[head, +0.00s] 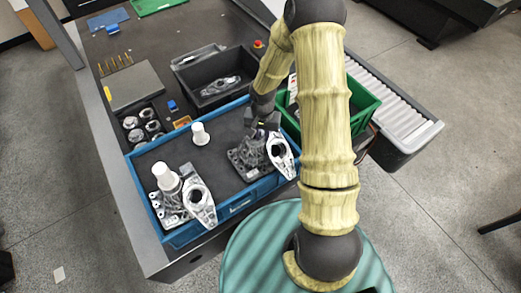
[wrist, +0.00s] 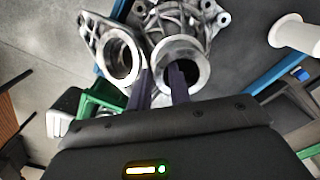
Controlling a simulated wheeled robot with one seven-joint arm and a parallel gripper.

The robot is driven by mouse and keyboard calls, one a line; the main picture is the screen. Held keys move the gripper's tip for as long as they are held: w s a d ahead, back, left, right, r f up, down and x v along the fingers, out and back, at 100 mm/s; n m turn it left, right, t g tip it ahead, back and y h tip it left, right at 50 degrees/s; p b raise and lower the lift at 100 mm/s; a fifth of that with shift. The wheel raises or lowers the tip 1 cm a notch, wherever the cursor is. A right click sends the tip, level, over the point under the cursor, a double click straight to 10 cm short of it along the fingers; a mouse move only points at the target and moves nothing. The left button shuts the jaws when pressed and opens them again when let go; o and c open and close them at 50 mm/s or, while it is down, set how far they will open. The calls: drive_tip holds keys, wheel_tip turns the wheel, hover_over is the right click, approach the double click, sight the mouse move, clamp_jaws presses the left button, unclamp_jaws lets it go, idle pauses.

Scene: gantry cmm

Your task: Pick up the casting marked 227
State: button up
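My gripper (wrist: 160,78) is low over the blue tray (head: 237,209), at a grey ribbed casting (wrist: 176,45) with a round collar. Its two fingers stand a little apart at the collar's rim, one near the bore and one outside. I cannot tell whether they press on the rim. The casting also shows in the head view (head: 246,160), where my gripper (head: 262,128) is at its upper side. A bright flanged casting (head: 281,158) lies close beside it. Another grey casting (head: 168,200) and bright flanged casting (head: 199,207) are at the tray's left end. I can read no number.
White cylindrical pieces stand in the tray, one near the middle (head: 200,135) and one at the left casting (head: 163,176). A black bin (head: 190,72) holding a metal part is behind. A green bin (head: 361,108) and a roller conveyor (head: 393,105) are right. The tray's middle has free room.

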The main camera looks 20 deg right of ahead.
clamp_jaws()
drive_tip(key=shift+w+r, duration=0.1)
drive_tip(key=shift+w, duration=0.05)
drive_tip(key=shift+r, duration=0.1)
drive_tip(key=shift+w+r, duration=0.1)
drive_tip(key=shift+r, duration=0.05)
wheel_tip(320, 180, up, 10)
drive_tip(key=b, duration=0.2)
drive_tip(key=shift+f, duration=0.25)
idle(0.5)
